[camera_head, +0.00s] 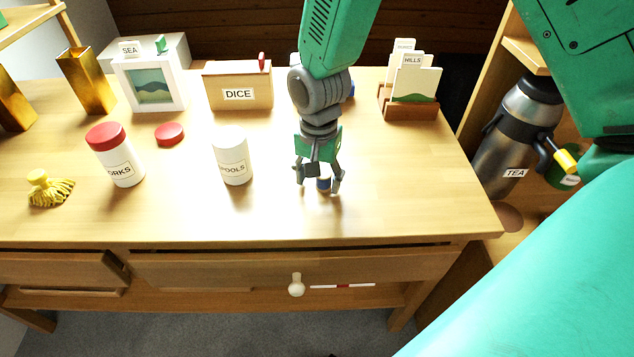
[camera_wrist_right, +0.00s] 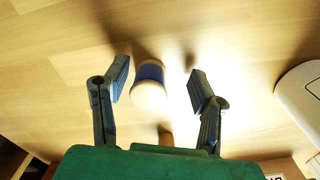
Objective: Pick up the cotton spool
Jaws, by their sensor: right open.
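The cotton spool (camera_head: 323,184), with blue thread and pale wooden ends, is on the wooden table, partly hidden by my right gripper (camera_head: 318,188). In the right wrist view the spool (camera_wrist_right: 150,72) shows between the two open fingers, nearer the left finger, with a gap to the right one. My right gripper points down over it, open and holding nothing. My left gripper is not in view.
A white jar (camera_head: 232,160) labelled "POOLS" stands left of my right gripper. Behind are a DICE box (camera_head: 238,84) and card holder (camera_head: 408,106). A TEA flask (camera_head: 515,135) stands right.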

